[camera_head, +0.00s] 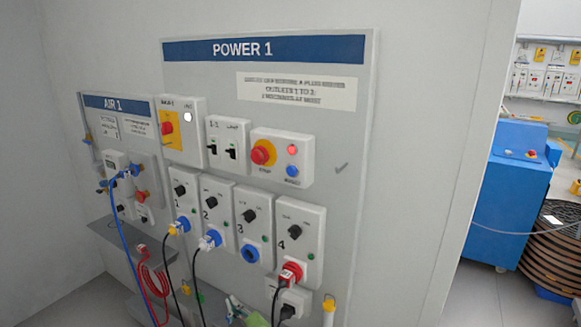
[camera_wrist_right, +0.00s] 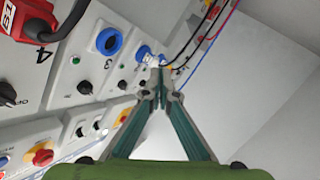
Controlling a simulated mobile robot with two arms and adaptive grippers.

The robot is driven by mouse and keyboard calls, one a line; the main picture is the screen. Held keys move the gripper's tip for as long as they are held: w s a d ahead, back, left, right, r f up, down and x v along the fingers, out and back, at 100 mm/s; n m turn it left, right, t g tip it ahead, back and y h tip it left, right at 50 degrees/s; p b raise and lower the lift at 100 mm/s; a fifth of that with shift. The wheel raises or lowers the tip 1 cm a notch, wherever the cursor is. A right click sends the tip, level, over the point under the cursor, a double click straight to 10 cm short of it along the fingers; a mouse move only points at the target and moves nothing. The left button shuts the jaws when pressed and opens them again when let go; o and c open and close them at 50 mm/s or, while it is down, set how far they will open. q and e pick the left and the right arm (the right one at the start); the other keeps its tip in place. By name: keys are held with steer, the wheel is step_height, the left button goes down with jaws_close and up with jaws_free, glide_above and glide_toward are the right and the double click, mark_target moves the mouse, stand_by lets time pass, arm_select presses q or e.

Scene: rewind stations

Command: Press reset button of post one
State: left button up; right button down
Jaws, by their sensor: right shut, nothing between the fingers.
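The POWER 1 panel (camera_head: 330,205) stands on the wall in the head view. At its upper right is a white box with a blue reset button (camera_head: 292,171). A lit red lamp (camera_head: 292,149) is above the button, and a red stop knob on yellow (camera_head: 262,154) is to its left. In the right wrist view the blue button (camera_wrist_right: 4,160) shows at the lower left edge, near the stop knob (camera_wrist_right: 42,157). My right gripper (camera_head: 231,302) is low in the head view, well below the button and apart from it. In the wrist view its fingers (camera_wrist_right: 161,95) are closed together and empty. My left gripper is out of view.
Numbered socket boxes (camera_head: 246,215) with plugs and hanging cables lie between my right gripper and the reset box. A red plug (camera_head: 291,272) sits under socket 4. The AIR 1 panel (camera_head: 113,104) is left. A blue machine (camera_head: 515,190) stands far right.

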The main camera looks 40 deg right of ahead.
mark_target(291, 171)
steer(key=s+d+r+m+t+h, duration=0.1)
steer(key=d+r+h, duration=0.1)
steer(key=r, duration=0.8)
steer(key=s+d+r+m+t+h+p, duration=0.1)
steer(key=s+d+r+t+h, duration=0.1)
steer(key=r, duration=0.9)
steer(key=s+d+r+m+t+h+p, duration=0.1)
steer(key=s+d+r, duration=0.1)
steer(key=r, duration=0.9)
steer(key=shift+d+r+h, duration=0.25)
steer(key=shift+d+h, duration=0.15)
steer(key=shift+d, duration=0.15)
steer(key=shift+d, duration=0.1)
steer(key=w+d+p, duration=0.1)
steer(key=w+d, duration=0.2)
steer(key=d, duration=0.5)
steer(key=shift+w, duration=0.15)
steer(key=shift+w+d+p, duration=0.15)
steer(key=shift+d+p, duration=0.15)
steer(key=shift+d, duration=0.1)
